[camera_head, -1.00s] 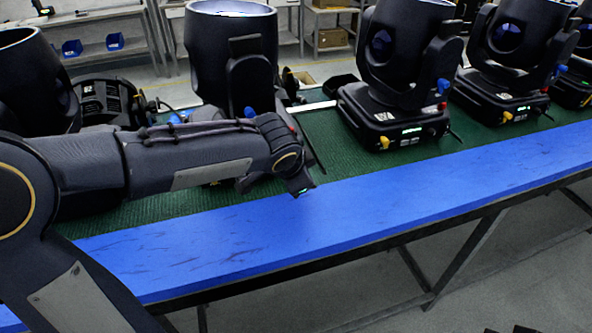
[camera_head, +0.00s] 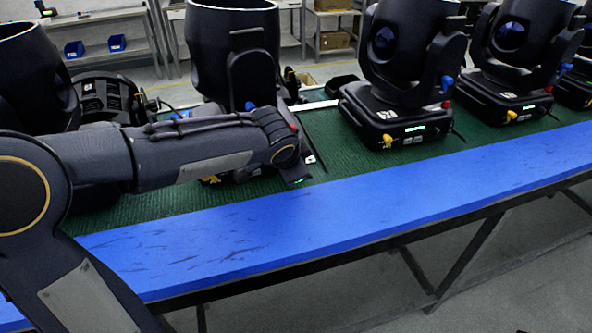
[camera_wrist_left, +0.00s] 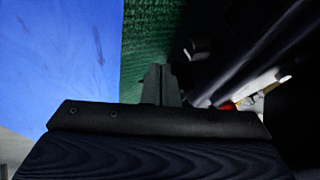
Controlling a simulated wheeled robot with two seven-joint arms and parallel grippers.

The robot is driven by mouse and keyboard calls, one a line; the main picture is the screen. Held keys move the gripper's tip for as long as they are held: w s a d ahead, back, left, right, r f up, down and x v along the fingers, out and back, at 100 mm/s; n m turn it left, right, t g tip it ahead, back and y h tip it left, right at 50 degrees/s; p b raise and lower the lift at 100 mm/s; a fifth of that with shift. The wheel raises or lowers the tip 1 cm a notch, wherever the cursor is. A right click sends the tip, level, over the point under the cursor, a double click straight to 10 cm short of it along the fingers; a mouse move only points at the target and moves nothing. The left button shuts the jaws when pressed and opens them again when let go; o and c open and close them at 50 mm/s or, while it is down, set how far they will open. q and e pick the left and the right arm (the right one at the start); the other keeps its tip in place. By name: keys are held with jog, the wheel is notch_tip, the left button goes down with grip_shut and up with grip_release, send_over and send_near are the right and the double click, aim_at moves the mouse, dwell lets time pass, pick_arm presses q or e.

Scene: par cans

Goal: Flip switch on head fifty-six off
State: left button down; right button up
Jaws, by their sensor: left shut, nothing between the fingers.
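Several black moving-head lights stand in a row on the green mat (camera_head: 330,170). A tall head (camera_head: 237,45) stands behind my left wrist, which hides most of its base. I cannot read which head is number fifty-six. My left gripper (camera_head: 297,180) is low in front of that base and mostly hidden by the wrist. In the left wrist view, its fingers (camera_wrist_left: 160,84) are shut and empty, pointing along the mat beside a dark body. A small red part (camera_wrist_left: 228,106) shows to the right of the fingers, apart from them. My right gripper is not in view.
A head with a lit display (camera_head: 395,95) and another (camera_head: 510,60) stand to the right; one more (camera_head: 30,70) is at the left. The blue front strip (camera_head: 350,210) of the bench is clear. Shelves (camera_head: 110,45) stand behind.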

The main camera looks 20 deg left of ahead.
pick_arm(q)
jog(key=shift+w+r+p, duration=0.1)
jog(key=shift+r+p, duration=0.5)
jog(key=shift+r, duration=0.4)
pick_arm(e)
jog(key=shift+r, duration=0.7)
